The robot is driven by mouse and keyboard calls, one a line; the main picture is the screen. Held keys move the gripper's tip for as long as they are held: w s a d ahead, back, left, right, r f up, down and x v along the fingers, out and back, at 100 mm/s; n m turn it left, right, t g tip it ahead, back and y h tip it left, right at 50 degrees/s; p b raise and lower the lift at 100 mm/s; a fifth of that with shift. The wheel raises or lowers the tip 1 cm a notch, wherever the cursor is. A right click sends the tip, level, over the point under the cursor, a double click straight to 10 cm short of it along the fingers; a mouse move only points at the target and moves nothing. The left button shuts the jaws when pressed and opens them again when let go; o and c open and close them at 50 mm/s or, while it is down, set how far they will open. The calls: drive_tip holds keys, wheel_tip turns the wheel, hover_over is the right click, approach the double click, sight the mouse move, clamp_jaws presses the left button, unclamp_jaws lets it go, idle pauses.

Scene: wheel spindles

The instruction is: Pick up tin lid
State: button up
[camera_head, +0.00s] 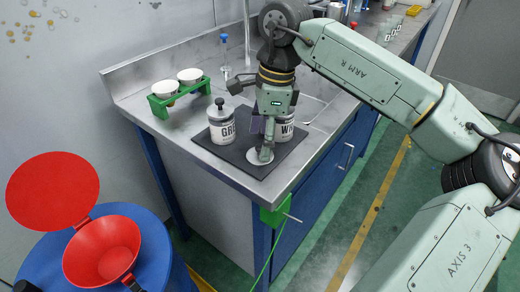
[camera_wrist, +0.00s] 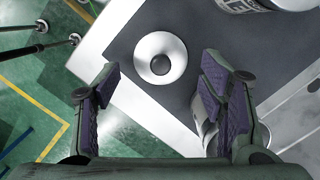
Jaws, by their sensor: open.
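The tin lid (camera_wrist: 152,67) is a pale round disc with a dark knob in its middle. It lies flat, knob up, on the dark mat (camera_wrist: 196,22). In the head view the lid (camera_head: 254,159) is near the mat's front corner, partly hidden by my gripper (camera_head: 266,150). In the wrist view my gripper (camera_wrist: 160,80) is open, its purple-padded fingers spread wide. The lid shows between and beyond the fingertips, with nothing held. A white tin (camera_head: 284,133) lettered "W" stands behind my gripper, its top hidden.
A lidded white tin (camera_head: 222,122) lettered "GR" stands left on the mat. A green rack (camera_head: 180,98) with two white cups is farther left on the metal bench (camera_head: 140,78). A red funnel with raised cover (camera_head: 102,250) is at lower left. The bench edge is close to the lid.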

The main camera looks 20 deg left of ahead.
drive_tip(key=shift+a+f, duration=0.2)
drive_tip(key=shift+f, duration=1.05)
drive_tip(key=shift+c, duration=0.5)
drive_tip(key=c, duration=0.8)
drive_tip(key=shift+s, duration=0.15)
drive_tip(key=c, duration=0.5)
drive_tip(key=shift+f, duration=0.1)
drive_tip(key=shift+c, duration=0.2)
